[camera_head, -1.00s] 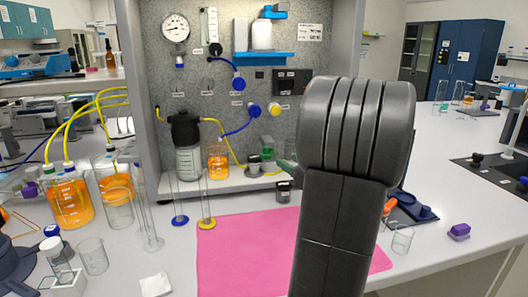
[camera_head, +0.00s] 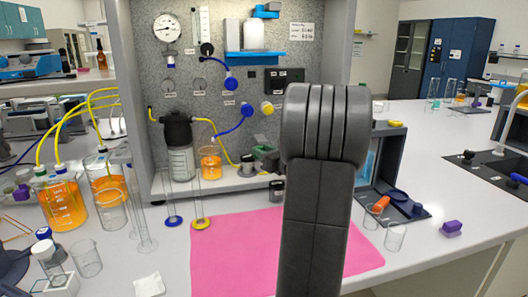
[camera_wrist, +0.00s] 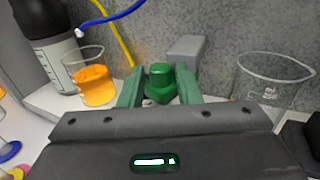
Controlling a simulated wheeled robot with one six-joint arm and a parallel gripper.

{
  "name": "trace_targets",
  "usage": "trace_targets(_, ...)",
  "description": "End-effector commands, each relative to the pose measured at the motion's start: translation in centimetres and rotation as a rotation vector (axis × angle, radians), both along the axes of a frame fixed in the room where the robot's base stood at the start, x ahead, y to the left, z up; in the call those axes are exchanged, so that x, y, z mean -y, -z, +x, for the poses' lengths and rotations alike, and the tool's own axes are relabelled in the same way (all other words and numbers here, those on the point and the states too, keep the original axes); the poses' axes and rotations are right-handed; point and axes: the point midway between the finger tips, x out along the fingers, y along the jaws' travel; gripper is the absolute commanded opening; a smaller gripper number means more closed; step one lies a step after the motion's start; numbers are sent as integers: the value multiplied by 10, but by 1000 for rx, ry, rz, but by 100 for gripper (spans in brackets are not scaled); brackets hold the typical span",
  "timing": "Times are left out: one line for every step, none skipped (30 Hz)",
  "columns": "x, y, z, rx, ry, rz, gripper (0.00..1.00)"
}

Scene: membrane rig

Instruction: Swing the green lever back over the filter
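The green lever (camera_wrist: 160,82) shows in the wrist view as a rounded green knob between the two green-grey fingers of my gripper (camera_wrist: 160,92). The fingers stand apart on either side of it; a narrow gap shows at the left, and contact at the right is unclear. In the head view, a small green part (camera_head: 263,151) shows on the rig's shelf, just left of my dark arm, which hides most of my gripper. The filter cannot be made out clearly; my gripper body covers the area below the lever in the wrist view.
A grey block (camera_wrist: 186,50) stands behind the lever. A beaker of orange liquid (camera_wrist: 94,85) and a black-capped bottle (camera_wrist: 58,60) are to the left; an empty glass beaker (camera_wrist: 272,85) is close on the right. A pink mat (camera_head: 235,250) lies before the rig (camera_head: 140,110).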

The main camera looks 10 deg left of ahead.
Motion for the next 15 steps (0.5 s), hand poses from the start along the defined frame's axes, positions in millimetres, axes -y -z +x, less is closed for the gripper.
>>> trace_targets(0,0,0,0,0,0,20)
trace_targets(0,0,0,0,0,0,14)
trace_targets(0,0,0,0,0,0,6)
trace_targets(0,0,0,0,0,0,0)
trace_targets(0,0,0,0,0,0,0)
trace_targets(0,0,0,0,0,0,0)
trace_targets(0,0,0,0,1,0,0)
trace_targets(0,0,0,0,2,0,0)
trace_targets(0,0,0,0,4,0,0)
trace_targets(0,1,-1,0,7,0,0)
trace_targets(-1,1,-1,1,11,-1,0)
trace_targets(-1,1,-1,1,18,-1,0)
trace_targets(-2,1,-1,1,26,-1,0)
trace_targets(-2,2,-2,1,35,0,0)
trace_targets(-3,2,-2,1,48,1,0)
